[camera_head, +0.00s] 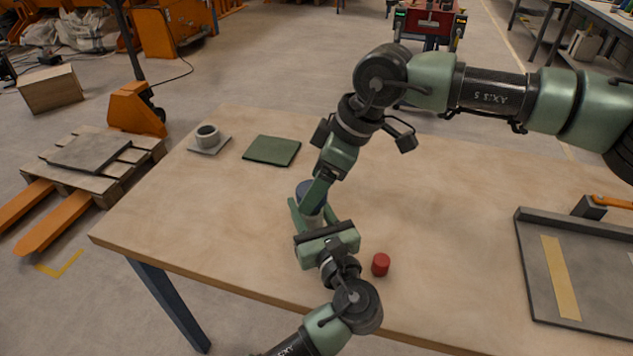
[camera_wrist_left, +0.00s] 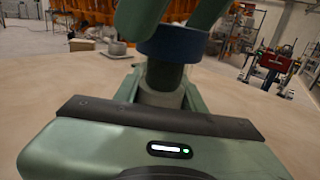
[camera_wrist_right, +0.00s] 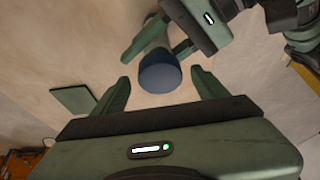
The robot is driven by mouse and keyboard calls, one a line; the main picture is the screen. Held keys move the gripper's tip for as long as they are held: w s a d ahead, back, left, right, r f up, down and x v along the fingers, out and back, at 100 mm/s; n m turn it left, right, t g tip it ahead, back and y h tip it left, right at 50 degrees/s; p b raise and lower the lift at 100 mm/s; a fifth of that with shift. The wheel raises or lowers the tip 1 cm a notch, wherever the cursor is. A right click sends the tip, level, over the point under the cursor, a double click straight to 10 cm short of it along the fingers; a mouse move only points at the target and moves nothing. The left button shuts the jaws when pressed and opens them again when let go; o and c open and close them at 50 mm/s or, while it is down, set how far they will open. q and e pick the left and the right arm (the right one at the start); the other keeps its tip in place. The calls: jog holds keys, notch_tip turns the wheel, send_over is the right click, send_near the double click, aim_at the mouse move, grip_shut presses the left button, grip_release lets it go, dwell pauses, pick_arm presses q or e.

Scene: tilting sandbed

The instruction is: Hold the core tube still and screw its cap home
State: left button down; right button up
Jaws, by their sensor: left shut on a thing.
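The core tube (camera_wrist_left: 160,92) stands upright on the table, pale and partly see-through, with something dark inside its upper part. My left gripper (camera_head: 310,215) is shut around the tube. The dark blue cap (camera_wrist_right: 160,73) sits at the tube's top; it also shows in the left wrist view (camera_wrist_left: 172,42). How far it is screwed down cannot be told. My right gripper (camera_wrist_right: 160,82) points down over the cap, open, with one finger on each side and gaps between fingers and cap. In the head view the right gripper partly covers the cap (camera_head: 305,187).
A red cylinder (camera_head: 381,264) stands near the front edge, right of my left gripper. A green mat (camera_head: 271,151) and a grey ring-shaped piece (camera_head: 207,133) on a small plate lie at the back left. A grey tray (camera_head: 522,262) is at the right.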

jog(key=shift+r, duration=2.25)
jog(key=shift+c, duration=0.2)
